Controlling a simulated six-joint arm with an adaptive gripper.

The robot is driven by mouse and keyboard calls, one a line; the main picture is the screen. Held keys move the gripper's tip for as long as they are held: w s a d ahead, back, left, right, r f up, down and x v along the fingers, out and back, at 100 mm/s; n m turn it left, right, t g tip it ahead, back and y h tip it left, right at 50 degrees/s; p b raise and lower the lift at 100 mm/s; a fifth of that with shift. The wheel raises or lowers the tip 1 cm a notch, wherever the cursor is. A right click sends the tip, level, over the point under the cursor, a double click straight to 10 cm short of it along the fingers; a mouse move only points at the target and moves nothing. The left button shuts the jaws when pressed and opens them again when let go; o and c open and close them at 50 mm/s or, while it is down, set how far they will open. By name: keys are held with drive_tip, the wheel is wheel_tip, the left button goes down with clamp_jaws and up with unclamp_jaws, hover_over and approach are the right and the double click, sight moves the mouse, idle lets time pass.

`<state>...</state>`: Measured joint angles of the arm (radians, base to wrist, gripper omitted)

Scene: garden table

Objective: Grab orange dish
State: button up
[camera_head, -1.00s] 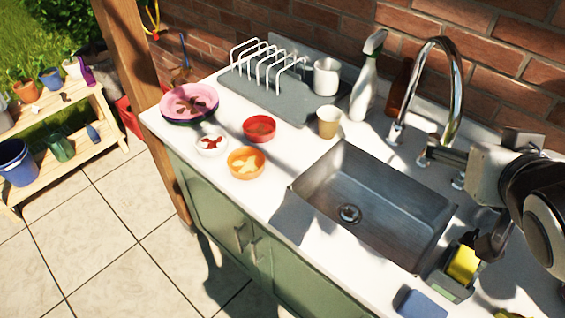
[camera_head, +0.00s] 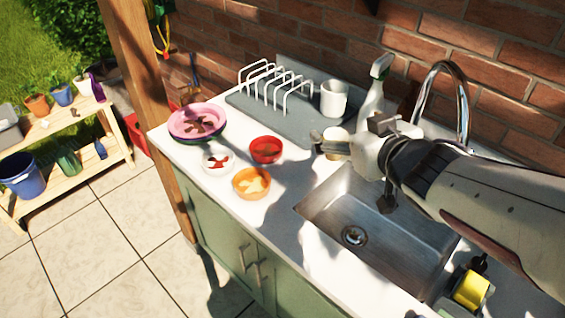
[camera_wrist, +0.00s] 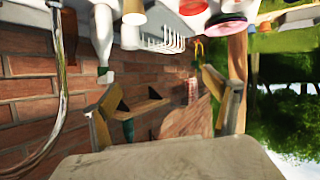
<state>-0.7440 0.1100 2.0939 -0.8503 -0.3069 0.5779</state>
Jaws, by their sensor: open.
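The orange dish (camera_head: 249,194) sits on the white counter left of the sink, with pale yellow pieces in it. My gripper (camera_head: 350,137) is open and empty above the counter by the sink's back left corner, to the right of the dish and apart from it. In the wrist view my two fingers (camera_wrist: 165,108) are spread with nothing between them.
A pink plate (camera_head: 181,117) is at the far left. The dish rack (camera_head: 262,112), white mug (camera_head: 334,111), spray bottle (camera_head: 370,105) and faucet (camera_head: 464,95) line the back.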

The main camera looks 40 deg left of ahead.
drive_tip(key=s+a+f+n+g+y, duration=0.2)
drive_tip(key=a+f+n+g, duration=0.15)
drive_tip(key=a+f, duration=0.55)
drive_tip(key=n+g, duration=0.3)
drive_tip(key=g, duration=0.2)
approach(257, 189)
drive_tip(key=shift+a+r+m, duration=0.25)
drive_tip(key=shift+a+r, duration=0.55)
drive_tip(key=shift+a, duration=0.05)
drive_tip(key=shift+x, duration=1.3)
drive_tip(key=shift+a+r, duration=0.1)
drive_tip(key=shift+x, duration=2.55)
drive_tip(key=shift+s+r, duration=0.1)
drive_tip(key=shift+r, duration=0.05)
drive_tip(key=shift+c, duration=0.3)
